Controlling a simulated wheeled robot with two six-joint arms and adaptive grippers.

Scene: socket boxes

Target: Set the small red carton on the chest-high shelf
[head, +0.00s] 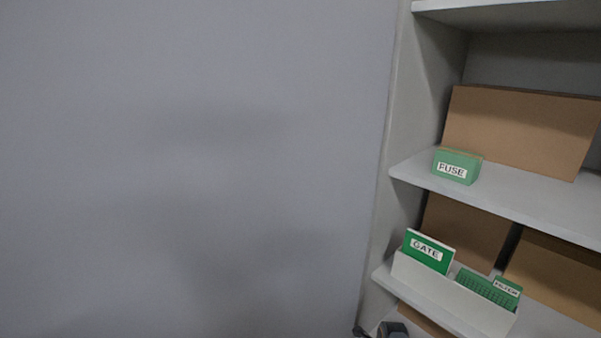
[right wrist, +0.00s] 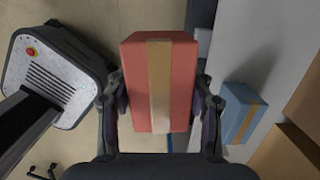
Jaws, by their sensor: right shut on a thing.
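The small red carton (right wrist: 160,85) with a tan tape stripe fills the middle of the right wrist view. My right gripper (right wrist: 161,104) is shut on it, with one finger along each side. The carton appears held over the floor, beside the pale shelf edge. In the head view, a shelf unit stands at the right; its middle shelf board (head: 520,200) holds a green FUSE box. I cannot tell for certain which board is the chest-high one. A dark part, perhaps of my right gripper, shows at the bottom edge of the head view. My left gripper is out of view.
The green FUSE box (head: 457,166) stands at the middle shelf's left front, before a large brown box (head: 522,128). Bare board lies to its right. Below, a white bin (head: 447,291) holds green cards. A blue box (right wrist: 242,112) sits on a shelf in the right wrist view.

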